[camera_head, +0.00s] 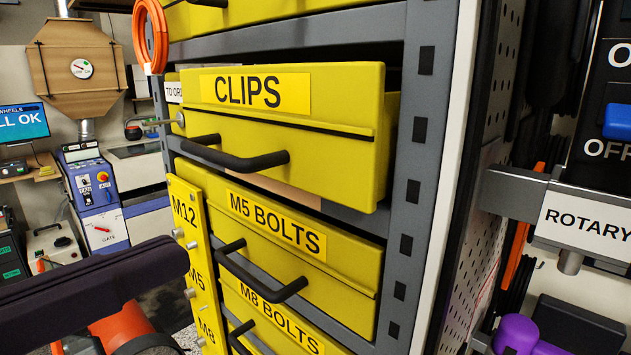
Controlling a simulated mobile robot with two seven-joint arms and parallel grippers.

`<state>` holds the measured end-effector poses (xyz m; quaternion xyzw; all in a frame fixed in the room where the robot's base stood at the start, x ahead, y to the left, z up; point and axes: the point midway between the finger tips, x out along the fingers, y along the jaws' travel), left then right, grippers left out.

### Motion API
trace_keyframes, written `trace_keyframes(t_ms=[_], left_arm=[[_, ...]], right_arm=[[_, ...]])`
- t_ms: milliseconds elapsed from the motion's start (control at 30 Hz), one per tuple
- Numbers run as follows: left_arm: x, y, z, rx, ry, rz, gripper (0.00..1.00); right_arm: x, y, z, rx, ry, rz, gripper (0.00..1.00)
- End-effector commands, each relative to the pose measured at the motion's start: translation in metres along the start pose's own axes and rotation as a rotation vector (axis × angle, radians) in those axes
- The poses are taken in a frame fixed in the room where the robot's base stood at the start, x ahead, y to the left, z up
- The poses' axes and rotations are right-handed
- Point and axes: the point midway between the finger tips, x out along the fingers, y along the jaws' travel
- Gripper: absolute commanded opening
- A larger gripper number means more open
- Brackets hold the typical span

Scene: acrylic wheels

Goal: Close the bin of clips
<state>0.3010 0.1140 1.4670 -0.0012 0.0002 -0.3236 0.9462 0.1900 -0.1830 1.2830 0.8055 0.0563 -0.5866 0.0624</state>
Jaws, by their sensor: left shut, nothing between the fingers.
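The bin of clips is a yellow drawer (345,115) labelled CLIPS, in the upper part of the grey rack. It stands partly pulled out, with its right side face showing and a dark gap above it. Its black bar handle (235,157) is on the lower left of its front. My left gripper (172,262) shows only as a dark, blunt shape at the lower left, shut and empty. It is below and left of the handle, apart from the bin. My right gripper is out of view.
The M5 BOLTS drawer (310,262) and M8 BOLTS drawer (262,310) sit below, with protruding handles. A yellow labelled strip (190,235) with knobs stands at their left. The rack's grey post (415,160) borders the right. An orange coil (150,40) hangs at upper left.

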Motion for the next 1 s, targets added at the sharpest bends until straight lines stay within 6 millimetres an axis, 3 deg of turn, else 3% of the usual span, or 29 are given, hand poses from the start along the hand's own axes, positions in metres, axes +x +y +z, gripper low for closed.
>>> trace_keyframes(t_ms=[33, 200, 500, 700, 1000], left_arm=[[0.009, 0.001, 0.009, -0.002, -0.006, 0.004, 0.0], [0.038, 0.0, 0.009, 0.0, -0.006, 0.0, 0.0], [0.09, -0.002, 0.005, 0.004, -0.002, -0.005, 0.0], [0.105, -0.002, 0.002, 0.002, 0.0, -0.005, 0.0], [0.107, -0.002, 0.001, 0.002, 0.0, -0.004, 0.0]], right_arm=[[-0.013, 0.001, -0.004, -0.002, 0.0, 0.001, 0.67], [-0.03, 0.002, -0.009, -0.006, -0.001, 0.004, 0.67], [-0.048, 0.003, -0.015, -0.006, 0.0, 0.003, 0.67], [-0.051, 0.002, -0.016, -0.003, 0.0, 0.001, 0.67], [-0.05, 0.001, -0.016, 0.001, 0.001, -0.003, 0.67]])
